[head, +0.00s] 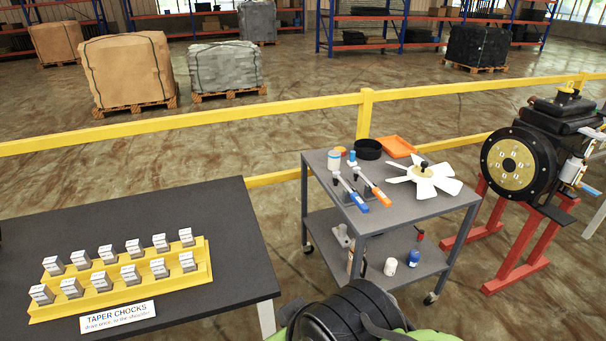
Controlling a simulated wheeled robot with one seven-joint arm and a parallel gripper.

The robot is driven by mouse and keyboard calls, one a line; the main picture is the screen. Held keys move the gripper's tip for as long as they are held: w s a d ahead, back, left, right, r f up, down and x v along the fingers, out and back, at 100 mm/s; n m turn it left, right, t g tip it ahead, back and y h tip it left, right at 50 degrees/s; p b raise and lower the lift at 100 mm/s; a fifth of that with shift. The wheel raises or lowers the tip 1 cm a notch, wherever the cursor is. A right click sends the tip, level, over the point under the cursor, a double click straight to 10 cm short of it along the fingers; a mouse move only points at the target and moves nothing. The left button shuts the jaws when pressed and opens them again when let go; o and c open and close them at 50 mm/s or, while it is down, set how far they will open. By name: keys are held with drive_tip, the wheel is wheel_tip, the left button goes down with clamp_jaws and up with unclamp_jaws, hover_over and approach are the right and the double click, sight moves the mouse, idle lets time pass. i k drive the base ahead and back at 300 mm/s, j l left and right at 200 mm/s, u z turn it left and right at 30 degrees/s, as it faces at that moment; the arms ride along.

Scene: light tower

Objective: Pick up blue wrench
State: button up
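The blue wrench (355,200) lies on the top of a grey cart (425,208) in the head view. Its blue handle points toward the cart's front edge, and its silver shaft runs back and left to a dark holder or block. An orange-handled tool (381,196) of similar shape lies just to its right, with a small gap between the handles. A black rounded part with green edges shows at the bottom centre, in front of the cart; it looks like my arm. No gripper fingers show, and nothing touches the wrench.
A white fan (426,178), black round dish (368,149) and orange tray (397,146) share the cart top. Left stands a dark table (230,235) with a yellow chock rack (205,262). Right is an engine on a red stand (520,240). A yellow rail (300,105) runs behind.

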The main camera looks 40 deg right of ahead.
sight(336, 174)
drive_tip(key=l+u, duration=0.8)
drive_tip(key=l, duration=0.2)
drive_tip(key=k+l+u, duration=0.1)
drive_tip(key=l+u, duration=0.3)
drive_tip(key=k+l+u, duration=0.2)
drive_tip(key=l+u, duration=0.65)
drive_tip(key=l, duration=0.3)
